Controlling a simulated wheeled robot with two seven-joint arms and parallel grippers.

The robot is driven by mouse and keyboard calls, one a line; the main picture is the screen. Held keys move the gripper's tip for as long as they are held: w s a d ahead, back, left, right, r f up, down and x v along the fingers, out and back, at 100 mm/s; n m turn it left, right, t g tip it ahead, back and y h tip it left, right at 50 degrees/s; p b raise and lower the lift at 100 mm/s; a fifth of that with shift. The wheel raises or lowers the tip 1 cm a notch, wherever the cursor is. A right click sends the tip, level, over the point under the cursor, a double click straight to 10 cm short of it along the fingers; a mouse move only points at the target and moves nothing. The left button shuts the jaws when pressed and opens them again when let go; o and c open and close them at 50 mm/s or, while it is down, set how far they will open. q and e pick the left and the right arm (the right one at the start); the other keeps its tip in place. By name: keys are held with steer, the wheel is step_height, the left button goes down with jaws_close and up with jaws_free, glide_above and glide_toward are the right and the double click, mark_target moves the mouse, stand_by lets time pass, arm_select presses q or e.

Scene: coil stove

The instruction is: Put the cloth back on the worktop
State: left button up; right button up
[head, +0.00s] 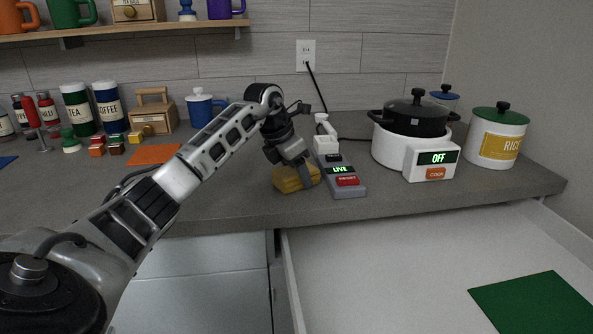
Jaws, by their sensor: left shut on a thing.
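The yellow cloth (291,181), which looks like a thick folded pad, is at the worktop's front part, left of the grey panel. My left gripper (301,174) reaches down from above and is shut on it, hiding part of its top and right side. I cannot tell whether the cloth rests on the worktop or hangs just above it. The grey worktop (235,200) runs across the view. My right gripper is not in view.
A grey panel (348,192) reading LIVE is close right of the cloth. A white cooker (394,152) reading OFF holds a black pot (412,118). An open drawer (390,270) with a green mat (535,303) is below. An orange mat (153,154) lies left.

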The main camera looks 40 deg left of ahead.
arm_select(q)
steer(key=o, duration=0.9)
steer(key=v, duration=1.2)
steer(key=shift+r+p, duration=0.1)
steer(key=shift+p, duration=0.25)
